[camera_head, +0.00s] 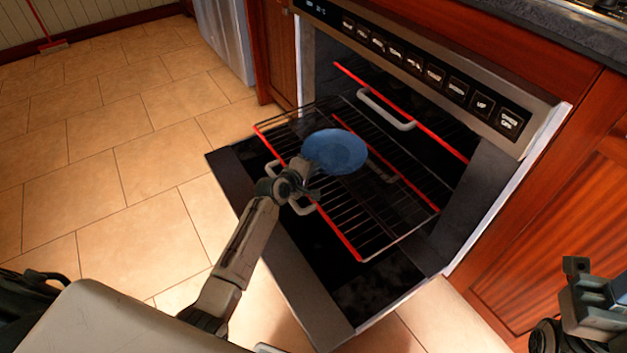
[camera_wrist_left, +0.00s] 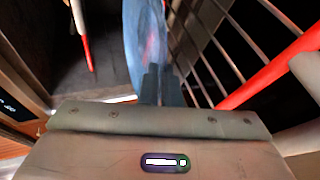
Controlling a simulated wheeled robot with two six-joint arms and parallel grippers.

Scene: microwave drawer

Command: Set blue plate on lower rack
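The blue plate (camera_head: 336,151) is over the pulled-out rack with red bars (camera_head: 345,236) in the head view; I cannot tell whether it touches the wires. My left gripper (camera_head: 308,172) is at the plate's near left edge. In the left wrist view the gripper's fingers (camera_wrist_left: 161,85) are close together on the rim of the plate (camera_wrist_left: 146,40), which is seen steeply tilted in that view. A second rack's red bar (camera_head: 440,143) and its pale handle (camera_head: 385,108) show deeper inside the oven, above. My right gripper (camera_head: 592,285) is at the lower right edge, far from the plate.
The oven door (camera_head: 290,280) is folded down below the rack. The control panel (camera_head: 430,70) runs above the opening. Wooden cabinets (camera_head: 560,220) stand to the right.

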